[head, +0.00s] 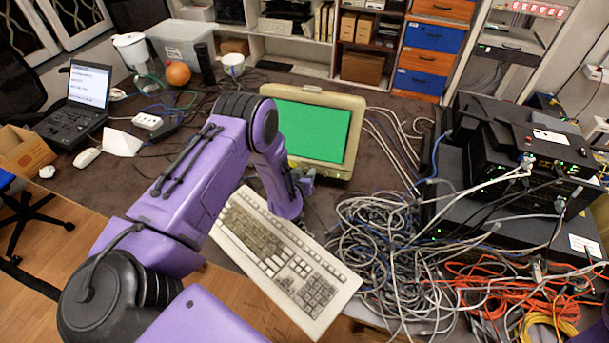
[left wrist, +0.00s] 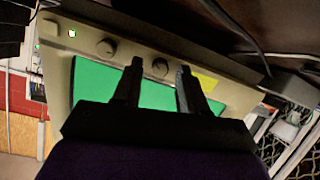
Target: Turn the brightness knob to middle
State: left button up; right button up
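The beige monitor (head: 350,108) with a green screen stands on the dark table, behind the keyboard. I cannot read which one is for brightness. My left gripper (left wrist: 159,78) is open, with its two fingers apart and the middle knob showing between their tips; contact cannot be told. My right gripper is not in view.
A beige keyboard (head: 300,272) lies in front of the monitor, under my left arm. Tangled grey cables (head: 375,240) and black network gear (head: 530,150) fill the right side. A laptop (head: 85,95) and an orange ball (head: 178,73) are at the left.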

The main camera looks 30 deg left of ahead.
pick_arm(q)
grip_shut()
